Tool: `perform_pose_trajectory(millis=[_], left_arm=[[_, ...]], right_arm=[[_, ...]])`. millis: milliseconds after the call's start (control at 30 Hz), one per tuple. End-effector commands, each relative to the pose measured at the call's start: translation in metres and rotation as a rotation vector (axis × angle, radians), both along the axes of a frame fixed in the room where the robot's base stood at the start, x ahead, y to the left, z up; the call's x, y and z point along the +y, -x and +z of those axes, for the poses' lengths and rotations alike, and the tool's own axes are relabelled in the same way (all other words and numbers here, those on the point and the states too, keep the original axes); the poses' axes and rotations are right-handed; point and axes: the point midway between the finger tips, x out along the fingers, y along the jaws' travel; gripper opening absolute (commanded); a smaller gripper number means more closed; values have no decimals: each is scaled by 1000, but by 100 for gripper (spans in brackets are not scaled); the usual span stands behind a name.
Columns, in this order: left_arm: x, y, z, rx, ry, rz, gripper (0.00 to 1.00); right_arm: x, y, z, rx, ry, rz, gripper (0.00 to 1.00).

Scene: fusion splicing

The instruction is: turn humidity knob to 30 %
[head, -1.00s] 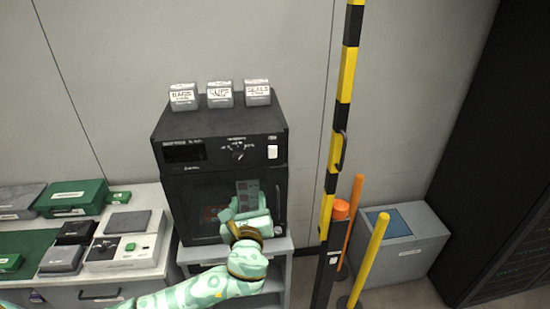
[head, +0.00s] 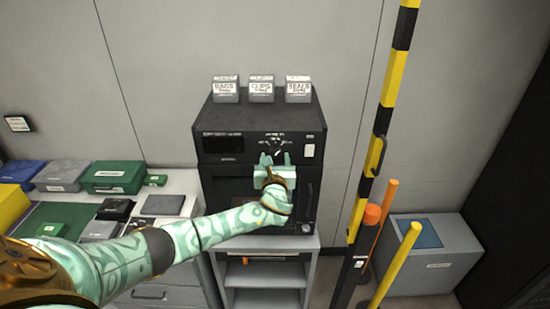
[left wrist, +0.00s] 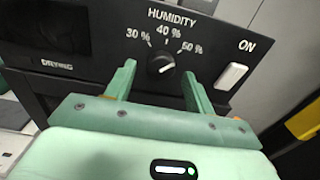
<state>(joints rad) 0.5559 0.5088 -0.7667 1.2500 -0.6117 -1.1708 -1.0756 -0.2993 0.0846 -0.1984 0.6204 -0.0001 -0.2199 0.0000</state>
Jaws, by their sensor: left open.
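The humidity knob (left wrist: 160,65) is a round black dial with a white pointer mark, on the black front panel of the drying cabinet (head: 222,175). Labels 30 %, 40 % and what reads as 50 % or 60 % arc above it. The mark runs slantwise, lower left to upper right; I cannot tell its exact setting. In the head view the knob (head: 277,150) is just above my fingertips. My left gripper (head: 275,160) is open, empty, facing the panel. In the left wrist view its fingers (left wrist: 159,76) stand on either side of the knob, apart from it.
A white ON switch (left wrist: 232,76) is right of the knob. Boxes labelled BAGS (head: 226,90), CLIPS (head: 261,89) and SEALS (head: 298,90) stand on the cabinet. A striped yellow-black post (head: 383,120) rises to the right. A bench with cases (head: 115,177) is at left.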

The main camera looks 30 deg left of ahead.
Motion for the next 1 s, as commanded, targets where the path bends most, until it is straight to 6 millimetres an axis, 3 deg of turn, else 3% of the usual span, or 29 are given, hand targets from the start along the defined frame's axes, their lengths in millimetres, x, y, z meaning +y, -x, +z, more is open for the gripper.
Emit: perform_pose_trajectory(millis=[400, 567, 600, 1000], left_arm=[[6, -10, 0, -1, 1, 0, 54], [6, -10, 0, -1, 1, 0, 12], [6, -10, 0, -1, 1, 0, 9], [6, -10, -2, -33, 55, 0, 9]], right_arm=[[5, 0, -1, 1, -6, -1, 0], [8, 1, -1, 0, -11, -2, 0], [8, 1, -1, 0, -11, -2, 0], [5, 1, -6, 1, -7, 1, 0]])
